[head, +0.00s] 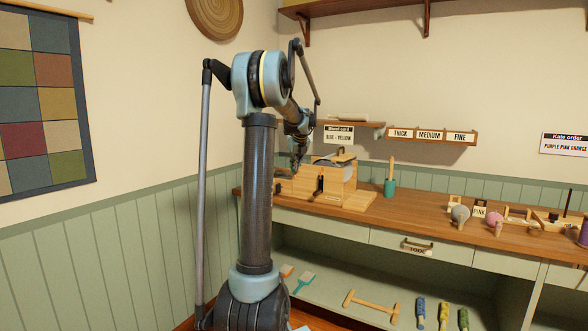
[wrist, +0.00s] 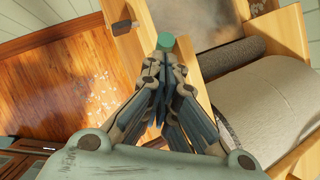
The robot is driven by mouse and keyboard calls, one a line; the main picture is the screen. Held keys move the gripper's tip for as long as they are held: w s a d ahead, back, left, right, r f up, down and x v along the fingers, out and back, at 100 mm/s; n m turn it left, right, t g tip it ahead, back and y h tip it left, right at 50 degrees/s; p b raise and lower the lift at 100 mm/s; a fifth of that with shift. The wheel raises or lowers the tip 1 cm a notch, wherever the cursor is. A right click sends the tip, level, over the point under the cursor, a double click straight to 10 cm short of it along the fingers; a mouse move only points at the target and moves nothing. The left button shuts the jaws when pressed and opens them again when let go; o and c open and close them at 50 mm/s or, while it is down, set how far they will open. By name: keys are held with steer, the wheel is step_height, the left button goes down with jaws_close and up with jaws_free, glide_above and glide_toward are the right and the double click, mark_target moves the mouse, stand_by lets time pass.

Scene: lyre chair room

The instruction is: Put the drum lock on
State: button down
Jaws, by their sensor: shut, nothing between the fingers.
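The wooden drum carder (head: 338,190) stands at the left end of the bench. My gripper (wrist: 165,58) is shut and empty over the carder's side wall. A small teal round knob (wrist: 165,40) shows right at my fingertips; I cannot tell whether they touch it or whether it is the drum lock. In the head view my gripper is small and partly hidden by my arm.
A teal pot with a wooden handle (head: 389,187) stands right of the carder. Coloured balls (head: 460,213) and small stands fill the bench's right side. Brushes (head: 305,281) and a wooden bar (head: 371,306) lie on the lower shelf. Wood floor (wrist: 60,75) lies left of the carder.

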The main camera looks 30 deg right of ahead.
steer(key=shift+r, duration=0.5)
steer(key=s+f+v, duration=0.1)
steer(key=v, duration=1.1)
steer(key=shift+s+a+r, duration=0.15)
steer(key=shift+s+r, duration=0.15)
steer(key=shift+s, duration=0.25)
steer(key=shift+a, duration=0.1)
